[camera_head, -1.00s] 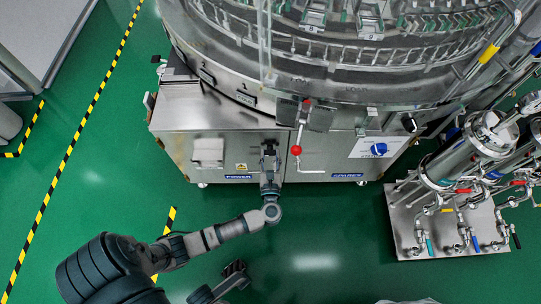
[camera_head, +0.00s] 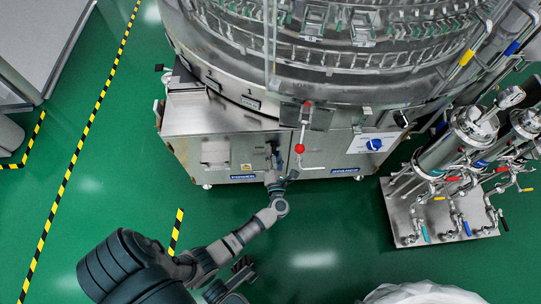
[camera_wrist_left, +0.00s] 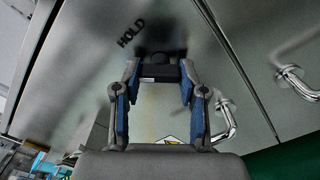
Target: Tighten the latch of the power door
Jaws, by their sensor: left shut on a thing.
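The power door (camera_head: 215,155) is the left steel door of the washer's base, above a blue POWER label. It also shows in the wrist view (camera_wrist_left: 75,75), with the word HOLD on it. A dark latch (camera_wrist_left: 158,70) on the door sits between the finger ends of my left gripper (camera_wrist_left: 158,88), which is shut on it. In the head view my left gripper (camera_head: 274,162) meets the door's right side and largely hides the latch. What looks like my right gripper (camera_head: 242,268) is low in the head view, away from the door; its fingers are unclear.
A lever with a red knob (camera_head: 299,148) hangs right of the latch. The neighbouring door (camera_head: 325,160) carries a blue knob (camera_head: 374,144). A pipe-and-valve skid (camera_head: 440,215) stands at the right. A door handle (camera_wrist_left: 229,122) is close to my left fingers.

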